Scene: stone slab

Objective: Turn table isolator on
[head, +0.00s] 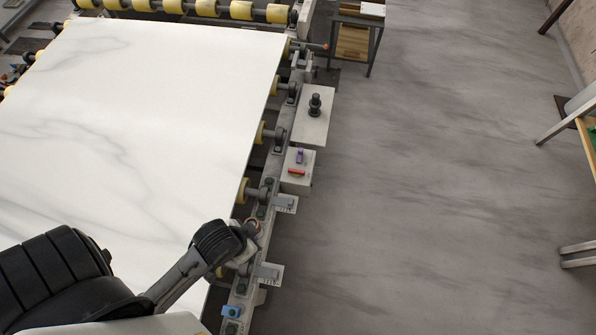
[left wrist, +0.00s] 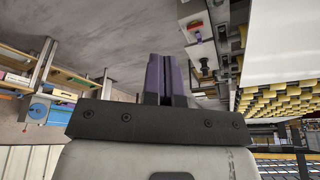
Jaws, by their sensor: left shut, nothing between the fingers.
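A small grey control box (head: 292,184) stands on the outer side of the table's rail. A red rotary handle (head: 297,171) on it lies crosswise in the head view, with a small purple part (head: 300,157) beside it. The red handle also shows in the left wrist view (left wrist: 194,25), right of and above the fingers. My left gripper (left wrist: 166,56) has its purple fingers together with nothing between them, apart from the handle. In the head view my left arm reaches over the slab's near right corner; its fingers cannot be made out there. My right gripper is not in view.
The white stone slab (head: 140,100) lies on the roller table. A taller grey box (head: 311,126) with a black knob (head: 315,104) stands beyond the control box. Metal brackets (head: 270,273) stick out along the rail. The floor (head: 440,180) to the right is clear.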

